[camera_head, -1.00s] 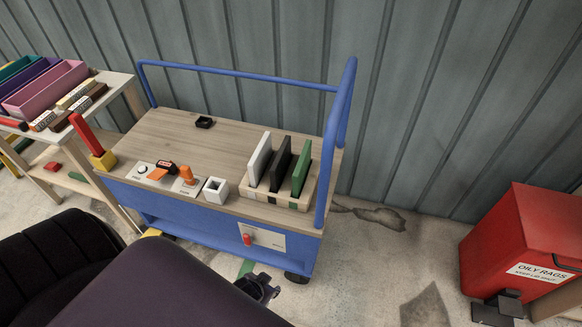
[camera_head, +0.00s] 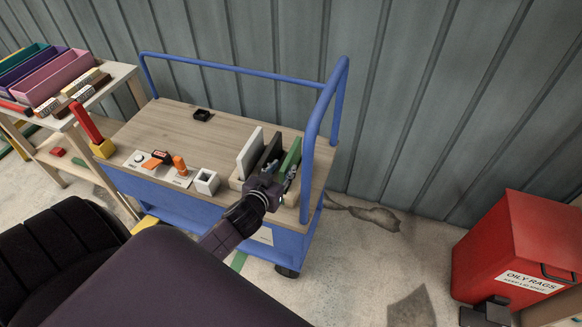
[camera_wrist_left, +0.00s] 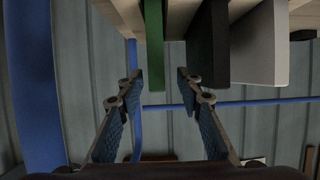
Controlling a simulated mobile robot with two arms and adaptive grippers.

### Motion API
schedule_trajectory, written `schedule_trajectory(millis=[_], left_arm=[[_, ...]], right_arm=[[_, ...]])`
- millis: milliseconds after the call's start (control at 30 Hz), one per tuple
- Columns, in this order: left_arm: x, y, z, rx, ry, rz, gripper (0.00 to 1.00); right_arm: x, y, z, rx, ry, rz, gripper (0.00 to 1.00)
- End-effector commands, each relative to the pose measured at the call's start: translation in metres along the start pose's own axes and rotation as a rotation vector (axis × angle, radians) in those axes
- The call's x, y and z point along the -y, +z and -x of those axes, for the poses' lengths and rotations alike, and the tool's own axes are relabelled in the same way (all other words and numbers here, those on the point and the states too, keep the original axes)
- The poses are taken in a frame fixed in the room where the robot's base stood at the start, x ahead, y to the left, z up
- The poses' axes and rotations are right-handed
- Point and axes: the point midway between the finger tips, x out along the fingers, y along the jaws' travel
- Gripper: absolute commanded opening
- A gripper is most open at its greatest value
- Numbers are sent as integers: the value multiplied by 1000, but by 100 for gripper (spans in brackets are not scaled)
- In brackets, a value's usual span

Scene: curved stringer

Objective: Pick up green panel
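The green panel (camera_head: 292,155) stands upright in a wooden rack (camera_head: 235,184) at the trolley's right end, beside a black panel (camera_head: 270,150) and a white panel (camera_head: 250,152). My left gripper (camera_head: 279,171) is at the front of the green panel and hides its lower part. In the left wrist view the green panel (camera_wrist_left: 153,45) sits between the two spread fingers (camera_wrist_left: 158,78), with a gap on each side. The black panel (camera_wrist_left: 208,45) is close to the right finger there. My right gripper is not in view.
The trolley's blue handle rail (camera_head: 325,100) rises just right of the green panel. A white square holder (camera_head: 206,183) and an orange-handled control (camera_head: 180,167) are to the left. A red bin (camera_head: 510,245) stands at right.

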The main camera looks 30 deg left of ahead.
Motion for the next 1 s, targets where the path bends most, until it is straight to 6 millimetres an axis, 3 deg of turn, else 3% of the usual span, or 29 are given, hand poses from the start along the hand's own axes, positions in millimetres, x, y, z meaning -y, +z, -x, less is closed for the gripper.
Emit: schedule_trajectory(millis=[600,900,1000], left_arm=[[-3,0,-68,0,1,-2,33],[-4,1,-72,1,1,-1,33],[-4,1,-72,1,1,-1,24]], right_arm=[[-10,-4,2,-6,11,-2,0],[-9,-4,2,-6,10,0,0],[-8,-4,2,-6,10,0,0]])
